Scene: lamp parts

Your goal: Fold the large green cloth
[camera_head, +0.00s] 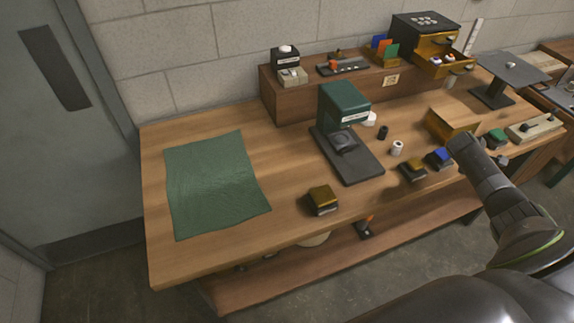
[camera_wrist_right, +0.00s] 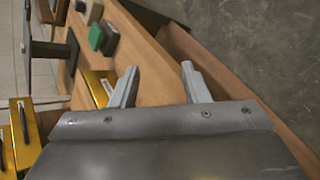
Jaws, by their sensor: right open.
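The large green cloth (camera_head: 212,185) lies flat and spread out on the left part of the wooden bench, close to its left end. Its surface is slightly wrinkled, and no gripper touches it. My right arm comes in from the lower right in the head view, far to the right of the cloth. My right gripper shows in the right wrist view (camera_wrist_right: 157,84), with its two fingers apart and nothing between them, above the bench edge. My left gripper is not in view.
The wooden bench (camera_head: 290,185) is clear right beside the cloth. A green press (camera_head: 343,105) on a dark base stands mid-bench. A yellow-topped block (camera_head: 322,199) sits near the front edge. A raised shelf (camera_head: 300,98) runs along the back. A grey door (camera_head: 55,130) is at left.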

